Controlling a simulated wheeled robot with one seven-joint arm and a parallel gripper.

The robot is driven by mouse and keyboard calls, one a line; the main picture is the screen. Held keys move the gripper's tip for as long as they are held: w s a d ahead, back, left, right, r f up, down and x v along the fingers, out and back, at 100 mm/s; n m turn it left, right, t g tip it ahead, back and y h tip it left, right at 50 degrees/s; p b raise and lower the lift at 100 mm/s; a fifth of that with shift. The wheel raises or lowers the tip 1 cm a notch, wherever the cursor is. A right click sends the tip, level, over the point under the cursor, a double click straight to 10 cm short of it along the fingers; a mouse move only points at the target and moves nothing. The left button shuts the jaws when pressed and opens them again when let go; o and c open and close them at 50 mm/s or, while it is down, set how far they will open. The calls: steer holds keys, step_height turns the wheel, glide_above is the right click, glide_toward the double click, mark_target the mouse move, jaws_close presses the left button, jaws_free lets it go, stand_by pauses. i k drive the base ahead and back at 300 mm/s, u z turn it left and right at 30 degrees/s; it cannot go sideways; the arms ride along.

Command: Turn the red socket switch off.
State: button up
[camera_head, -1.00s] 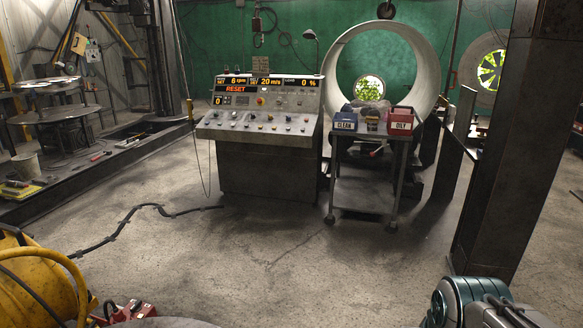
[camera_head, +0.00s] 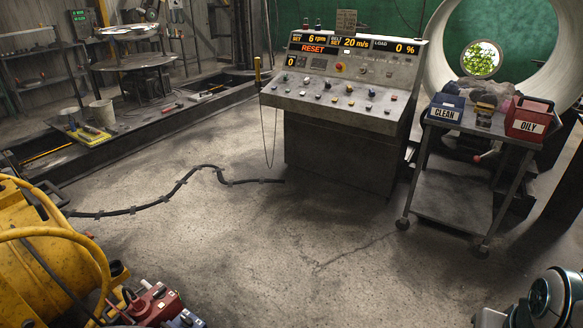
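A red socket unit (camera_head: 155,303) sits at the bottom left, beside the yellow reel. It has dark and light parts on top, but its switch is too small to read as on or off. A blue unit (camera_head: 186,320) sits just right of it, cut by the lower edge. Part of my arm, white and teal, shows in the bottom right corner. My gripper is not in view.
A yellow hose reel (camera_head: 40,262) fills the lower left. A black cable (camera_head: 150,205) crosses the floor to the control console (camera_head: 340,160). A cart (camera_head: 455,190) with a blue CLEAN bin (camera_head: 446,104) and red OILY bin (camera_head: 527,122) stands right. The middle floor is clear.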

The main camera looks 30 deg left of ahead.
mark_target(162, 293)
steer(key=i, duration=1.85)
steer(key=u, duration=3)
steer(key=i, duration=1.95)
steer(key=u, duration=0.95)
